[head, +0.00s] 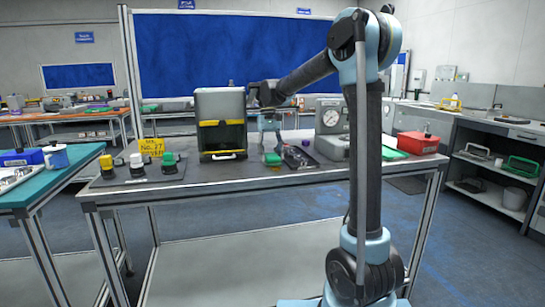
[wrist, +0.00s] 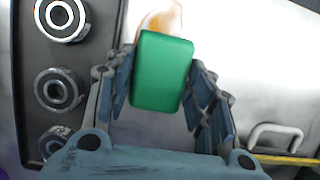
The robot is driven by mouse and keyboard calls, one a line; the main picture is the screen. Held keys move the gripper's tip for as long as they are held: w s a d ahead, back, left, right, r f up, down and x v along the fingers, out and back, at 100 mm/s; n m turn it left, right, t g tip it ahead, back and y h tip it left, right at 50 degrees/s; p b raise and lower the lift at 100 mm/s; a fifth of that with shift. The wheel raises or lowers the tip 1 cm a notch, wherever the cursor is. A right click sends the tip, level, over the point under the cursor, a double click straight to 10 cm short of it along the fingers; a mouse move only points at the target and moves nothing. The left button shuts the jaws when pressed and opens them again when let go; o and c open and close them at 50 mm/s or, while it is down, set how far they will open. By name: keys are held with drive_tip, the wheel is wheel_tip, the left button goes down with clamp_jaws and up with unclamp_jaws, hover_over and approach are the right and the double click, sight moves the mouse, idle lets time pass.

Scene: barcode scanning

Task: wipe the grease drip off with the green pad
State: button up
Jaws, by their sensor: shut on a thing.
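The green pad (wrist: 161,70) is a small block held between the two fingers of my gripper (wrist: 160,85), which is shut on it. In the head view the pad (head: 272,159) shows low over the grey bench top, under my gripper (head: 270,140). The grease drip (wrist: 163,20) is an orange-brown smear on the pale surface, at the top edge of the wrist view. It lies just beyond the pad's far edge, and the pad may hide part of it. I cannot tell whether the pad touches the surface.
A dark tray with round metal parts (wrist: 58,90) lies close on the left in the wrist view. A grey cabinet with yellow trim (head: 221,105) stands left of my gripper. A gauge unit (head: 331,117) and a red box (head: 418,143) stand to the right.

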sight(272, 157)
drive_tip(key=s, duration=0.3)
drive_tip(key=shift+s+d+r, duration=0.1)
drive_tip(key=shift+d+r, duration=0.05)
drive_tip(key=shift+r, duration=0.05)
drive_tip(key=shift+s+d+f, duration=0.1)
drive_tip(key=shift+s+d, duration=0.15)
drive_tip(key=shift+s, duration=0.6)
drive_tip(key=shift+s+d+r, duration=0.1)
drive_tip(key=shift+s+d, duration=0.15)
drive_tip(key=shift+s, duration=0.55)
drive_tip(key=shift+s+d+f, duration=0.1)
drive_tip(key=shift+s+d, duration=0.15)
drive_tip(key=shift+s, duration=0.6)
drive_tip(key=shift+w+r, duration=0.1)
drive_tip(key=shift+r, duration=0.6)
drive_tip(key=shift+a+r, duration=0.2)
drive_tip(key=shift+r, duration=1.45)
drive_tip(key=shift+d+r, duration=0.15)
drive_tip(key=shift+r, duration=0.5)
